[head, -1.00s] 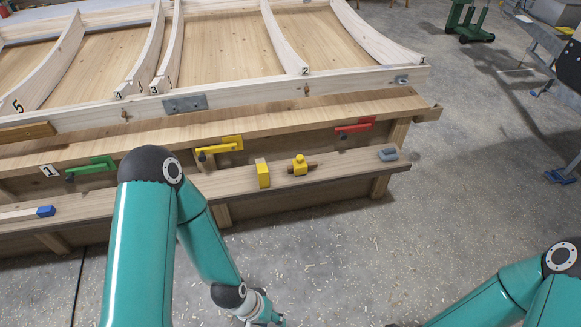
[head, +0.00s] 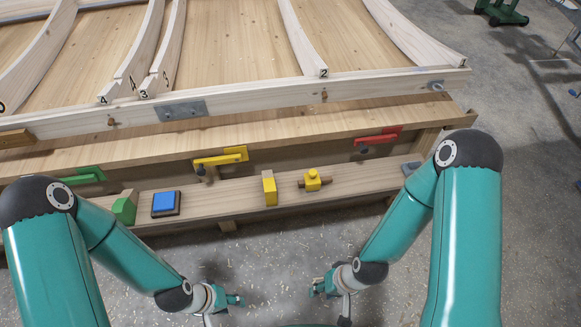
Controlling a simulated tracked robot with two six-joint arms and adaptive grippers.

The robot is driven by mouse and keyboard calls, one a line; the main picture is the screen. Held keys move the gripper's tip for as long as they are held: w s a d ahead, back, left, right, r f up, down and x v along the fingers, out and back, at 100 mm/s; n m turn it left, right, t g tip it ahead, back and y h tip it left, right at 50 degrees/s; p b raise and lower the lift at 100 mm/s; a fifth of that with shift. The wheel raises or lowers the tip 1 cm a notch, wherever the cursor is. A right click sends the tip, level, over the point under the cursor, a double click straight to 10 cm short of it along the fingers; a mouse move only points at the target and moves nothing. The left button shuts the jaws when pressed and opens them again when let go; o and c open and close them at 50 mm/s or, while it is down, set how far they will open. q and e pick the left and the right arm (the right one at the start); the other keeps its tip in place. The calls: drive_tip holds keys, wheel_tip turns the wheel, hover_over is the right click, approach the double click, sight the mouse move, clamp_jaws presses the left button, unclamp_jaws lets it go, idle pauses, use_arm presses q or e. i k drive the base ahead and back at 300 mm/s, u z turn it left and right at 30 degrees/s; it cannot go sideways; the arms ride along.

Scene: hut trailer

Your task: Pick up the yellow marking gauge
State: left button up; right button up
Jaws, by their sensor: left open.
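The yellow marking gauge (head: 312,181) lies on the low wooden shelf (head: 232,196) along the bench front, a yellow block with a knob on top and a short brown bar through it. My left gripper (head: 238,300) is open and empty, low over the floor in front of the shelf, below and left of the gauge. My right gripper (head: 314,289) is also low in front of the shelf, below the gauge and apart from it. It is too small to tell its jaws.
A yellow block (head: 269,188) stands just left of the gauge. A blue-topped block (head: 166,203), a green block (head: 125,208) and a grey item (head: 409,168) share the shelf. Yellow (head: 220,157), red (head: 378,139) and green (head: 85,176) clamps sit above on the bench front.

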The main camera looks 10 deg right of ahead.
sight(311, 180)
drive_tip(key=z, duration=0.2)
drive_tip(key=i, duration=0.95)
drive_tip(key=z, duration=0.85)
